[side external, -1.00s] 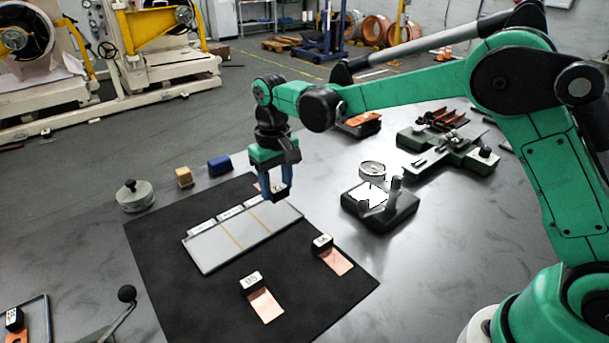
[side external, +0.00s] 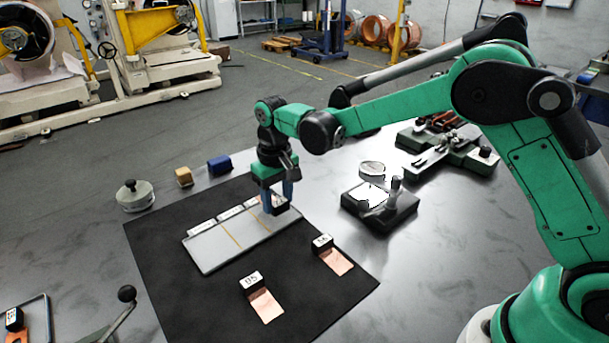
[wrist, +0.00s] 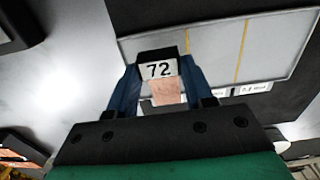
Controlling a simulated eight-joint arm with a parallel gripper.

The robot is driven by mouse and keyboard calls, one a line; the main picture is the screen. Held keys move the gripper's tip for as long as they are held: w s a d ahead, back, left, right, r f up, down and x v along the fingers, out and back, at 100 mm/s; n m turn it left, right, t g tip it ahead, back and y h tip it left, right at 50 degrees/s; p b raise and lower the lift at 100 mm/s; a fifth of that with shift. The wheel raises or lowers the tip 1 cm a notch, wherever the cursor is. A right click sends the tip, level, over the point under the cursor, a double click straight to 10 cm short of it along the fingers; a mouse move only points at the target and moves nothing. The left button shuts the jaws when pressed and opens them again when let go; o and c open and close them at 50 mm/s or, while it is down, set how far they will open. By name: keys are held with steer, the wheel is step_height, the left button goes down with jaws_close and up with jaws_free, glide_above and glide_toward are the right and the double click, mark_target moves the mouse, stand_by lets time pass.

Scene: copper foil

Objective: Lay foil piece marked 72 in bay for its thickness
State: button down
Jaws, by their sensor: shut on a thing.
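My gripper (side external: 277,203) is shut on the dark block marked 72 (wrist: 160,70), with its blue fingers on both sides of it. A copper foil piece (wrist: 168,93) shows beside the block's label in the wrist view. The pale tray (side external: 208,256) has bays divided by yellow lines and small labels along its back edge, too small to read. My gripper is at the tray's right end, low over the right bay; I cannot tell whether the foil touches the tray. The tray also shows beyond the block in the wrist view (wrist: 207,48).
Two other foil pieces with label blocks lie on the black mat (side external: 170,290): one in front (side external: 265,305), one at right (side external: 336,261). A dark instrument (side external: 380,207) stands right of the mat. A round weight (side external: 135,196), a tan block (side external: 184,177) and a blue block (side external: 219,165) stand behind.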

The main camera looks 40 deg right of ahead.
steer(key=shift+f, duration=1.35)
stand_by(1.1)
steer(key=c, duration=0.7)
jaws_free()
steer(key=shift+o, duration=0.2)
steer(key=shift+r, duration=0.15)
steer(key=shift+r, duration=1.4)
steer(key=o, duration=0.6)
steer(key=shift+c, duration=0.2)
